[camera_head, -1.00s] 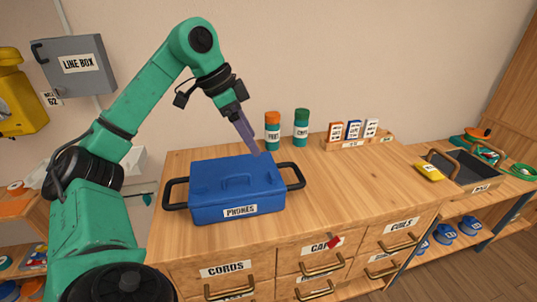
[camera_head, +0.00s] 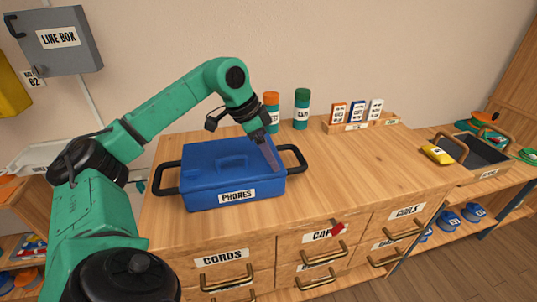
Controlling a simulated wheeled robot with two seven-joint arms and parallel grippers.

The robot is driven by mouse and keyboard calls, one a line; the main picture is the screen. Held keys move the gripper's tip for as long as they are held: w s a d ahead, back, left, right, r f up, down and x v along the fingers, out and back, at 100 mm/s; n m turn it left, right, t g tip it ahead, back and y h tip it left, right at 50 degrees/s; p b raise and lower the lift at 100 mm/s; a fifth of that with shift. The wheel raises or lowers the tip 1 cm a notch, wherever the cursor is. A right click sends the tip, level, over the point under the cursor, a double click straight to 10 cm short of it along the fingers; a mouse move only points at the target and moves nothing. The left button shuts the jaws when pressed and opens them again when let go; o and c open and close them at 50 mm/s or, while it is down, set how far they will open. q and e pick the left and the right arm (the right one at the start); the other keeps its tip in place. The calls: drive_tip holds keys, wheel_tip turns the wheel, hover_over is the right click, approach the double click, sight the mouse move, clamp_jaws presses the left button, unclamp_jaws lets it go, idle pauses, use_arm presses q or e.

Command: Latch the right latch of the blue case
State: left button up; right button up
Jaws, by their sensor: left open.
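The blue case (camera_head: 215,185) sits closed on the wooden cabinet top, with a PHONES label on its front and black handles at both ends. My left gripper (camera_head: 275,168) is at the right end of the case, its fingers pointing down beside the lid's right edge and the black right handle (camera_head: 298,158). It is open, and nothing shows between its fingers. I cannot tell whether it touches the case. The right latch is not clearly visible; the gripper covers part of that end. My right gripper is not in view.
An orange-capped canister (camera_head: 271,105) and a green canister (camera_head: 302,110) stand behind the case. A card rack (camera_head: 360,125) is at the back. A grey tray (camera_head: 485,150) and a yellow pack (camera_head: 437,155) are at the right. The cabinet top right of the case is clear.

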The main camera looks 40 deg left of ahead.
use_arm(q)
drive_tip(key=shift+a, duration=0.1)
clamp_jaws()
drive_tip(key=shift+r+m+p, duration=0.25)
drive_tip(key=shift+m+p, duration=0.45)
drive_tip(key=shift+p, duration=0.5)
drive_tip(key=m+g+p, duration=0.1)
drive_tip(key=m+p, duration=0.2)
drive_tip(key=p, duration=0.1)
drive_tip(key=m+g+h+p, duration=0.1)
drive_tip(key=m+p, duration=0.2)
drive_tip(key=p, duration=0.1)
drive_tip(key=m+g+h+p, duration=0.1)
drive_tip(key=m+p, duration=0.1)
drive_tip(key=p, duration=0.2)
drive_tip(key=shift+w+r+m+p, duration=0.1)
drive_tip(key=shift+w+m+p, duration=0.2)
drive_tip(key=shift+m+p, duration=0.1)
drive_tip(key=shift+m+g+p, duration=0.5)
drive_tip(key=shift+m+p, duration=0.05)
drive_tip(key=shift+m, duration=0.35)
drive_tip(key=shift+w+f+m+g+p, duration=0.15)
drive_tip(key=shift+m+g+p, duration=0.25)
drive_tip(key=shift+m, duration=0.5)
drive_tip(key=m+g+y, duration=0.1)
drive_tip(key=m, duration=0.3)
drive_tip(key=shift+f, duration=0.15)
